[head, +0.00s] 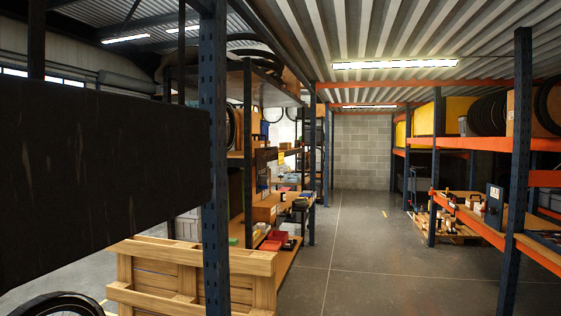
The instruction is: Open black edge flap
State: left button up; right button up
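A large black panel (105,175) with a scuffed surface fills the left side of the head view. It may be the black edge flap, but I cannot tell for sure. Its right edge ends beside a dark blue upright post (214,150). No hinge or handle shows on it, and I cannot tell whether it is open or closed. Neither of my grippers is in view.
A wooden crate (190,277) stands at the lower left, with part of a bicycle wheel (58,303) beside it. Loaded shelves line both sides, with a blue post (518,150) at right. The concrete aisle floor (370,270) is clear toward the block wall (362,150).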

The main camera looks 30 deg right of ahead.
aim_at(258, 152)
jog(key=i+l+z, duration=0.55)
jog(key=l+z, duration=0.15)
jog(key=i+l+z, duration=0.65)
jog(key=i, duration=0.6)
jog(key=i+j+z, duration=0.1)
jog(key=i+z, duration=0.25)
jog(key=i, duration=0.6)
jog(key=i+u, duration=0.25)
jog(key=i, duration=0.25)
jog(key=i+l+u, duration=0.3)
jog(key=i, duration=0.15)
jog(key=i+l+u, duration=0.25)
jog(key=i, duration=0.25)
jog(key=i+l+u, duration=0.25)
jog(key=i+l, duration=0.05)
jog(key=i, duration=0.1)
